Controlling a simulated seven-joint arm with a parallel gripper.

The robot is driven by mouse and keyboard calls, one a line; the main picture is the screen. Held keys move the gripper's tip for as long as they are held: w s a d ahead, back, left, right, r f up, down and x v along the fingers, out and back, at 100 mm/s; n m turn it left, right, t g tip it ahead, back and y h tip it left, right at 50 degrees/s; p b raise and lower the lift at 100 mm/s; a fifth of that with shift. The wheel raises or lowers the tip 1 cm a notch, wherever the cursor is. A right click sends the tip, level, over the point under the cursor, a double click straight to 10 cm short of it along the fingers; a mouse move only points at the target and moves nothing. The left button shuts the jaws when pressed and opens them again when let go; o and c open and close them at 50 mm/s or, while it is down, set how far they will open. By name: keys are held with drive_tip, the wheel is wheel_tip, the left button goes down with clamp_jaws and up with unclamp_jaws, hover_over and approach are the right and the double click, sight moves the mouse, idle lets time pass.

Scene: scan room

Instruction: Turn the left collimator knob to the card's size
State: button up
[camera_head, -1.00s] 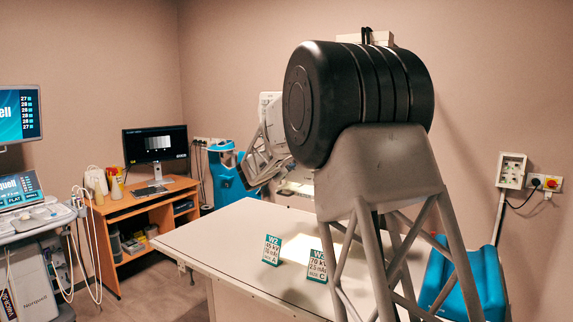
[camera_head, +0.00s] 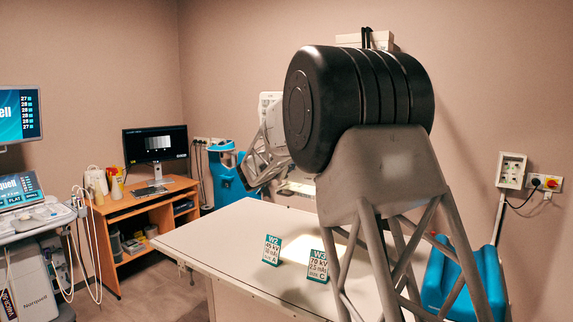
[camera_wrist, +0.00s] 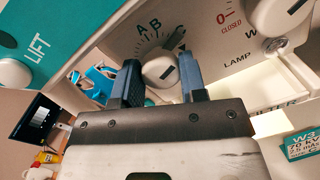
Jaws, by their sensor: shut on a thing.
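In the wrist view, my gripper (camera_wrist: 160,66) has its two dark fingers closed on either side of a round pale knob (camera_wrist: 159,72). The knob sits on a white panel with the letters A, B and C and tick marks around it. A short dark mark shows on its face; part of the knob is hidden by the fingers. In the head view my arm hides the gripper and knob. A W3 card (camera_head: 317,267), reading 70 kV, 2.5 mAs and C, stands on the table beside a W2 card (camera_head: 271,250), whose last letter looks like A. The W3 card also shows in the wrist view (camera_wrist: 300,145).
Another pale knob (camera_wrist: 290,22) by CLOSED and LAMP labels is right of the gripped knob. A teal LIFT panel (camera_wrist: 50,35) is at left. The white table (camera_head: 225,240) is bare left of the cards. A desk with a monitor (camera_head: 155,144) stands behind.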

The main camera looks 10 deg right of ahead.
drive_tip(key=o, duration=0.9)
drive_tip(key=shift+v, duration=3.9)
